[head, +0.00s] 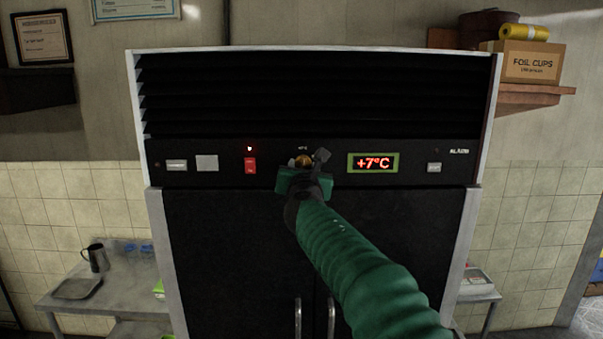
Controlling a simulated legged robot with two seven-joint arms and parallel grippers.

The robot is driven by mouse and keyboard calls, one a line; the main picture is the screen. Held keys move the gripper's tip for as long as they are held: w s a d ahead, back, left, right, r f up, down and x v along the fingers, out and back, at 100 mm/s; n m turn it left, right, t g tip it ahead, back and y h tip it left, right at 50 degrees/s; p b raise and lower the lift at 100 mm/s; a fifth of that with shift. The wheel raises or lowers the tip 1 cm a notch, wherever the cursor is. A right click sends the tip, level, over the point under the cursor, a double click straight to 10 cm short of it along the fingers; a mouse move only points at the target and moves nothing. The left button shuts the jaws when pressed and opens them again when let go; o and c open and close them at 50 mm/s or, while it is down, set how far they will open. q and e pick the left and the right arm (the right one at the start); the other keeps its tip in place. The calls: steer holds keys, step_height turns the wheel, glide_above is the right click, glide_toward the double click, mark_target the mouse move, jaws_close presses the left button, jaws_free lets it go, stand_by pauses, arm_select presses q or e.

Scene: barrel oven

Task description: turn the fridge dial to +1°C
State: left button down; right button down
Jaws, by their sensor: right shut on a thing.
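The fridge (230,250) stands in the middle of the head view, with a black control panel below its vent slats. The dial (303,160) is a small brass-coloured knob near the panel's middle. My right gripper (304,161) is shut on the dial, and its fingers and green body hide part of it. The display (374,163) to the right of the dial reads +7°C in red. My left gripper is not in view.
A lit red switch (250,165) sits left of the dial. Two door handles (298,318) hang below. A steel table (110,298) with a jug (96,257) stands at the left. A shelf at the upper right holds a foil cups box (530,63).

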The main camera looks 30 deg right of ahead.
steer(key=m+b, duration=0.1)
steer(key=m, duration=0.1)
steer(key=shift+f+m, duration=0.1)
steer(key=shift+m, duration=0.2)
steer(key=m+b, duration=0.3)
steer(key=m, duration=0.3)
steer(key=m+b, duration=0.2)
steer(key=m, duration=0.2)
steer(key=shift+w+f+m, duration=0.1)
steer(key=shift+m, duration=0.3)
steer(key=m+b, duration=0.2)
steer(key=m, duration=0.2)
steer(key=shift+f+m, duration=0.15)
steer(key=shift+m, duration=0.15)
steer(key=m+b, duration=0.1)
steer(key=m, duration=0.4)
steer(key=m+b, duration=0.2)
steer(key=m, duration=0.3)
steer(key=m+b, duration=0.1)
steer(key=m, duration=0.4)
steer(key=shift+s+r+m, duration=0.2)
steer(key=shift+r+m, duration=0.1)
steer(key=shift+m, duration=0.1)
steer(key=shift+r, duration=0.2)
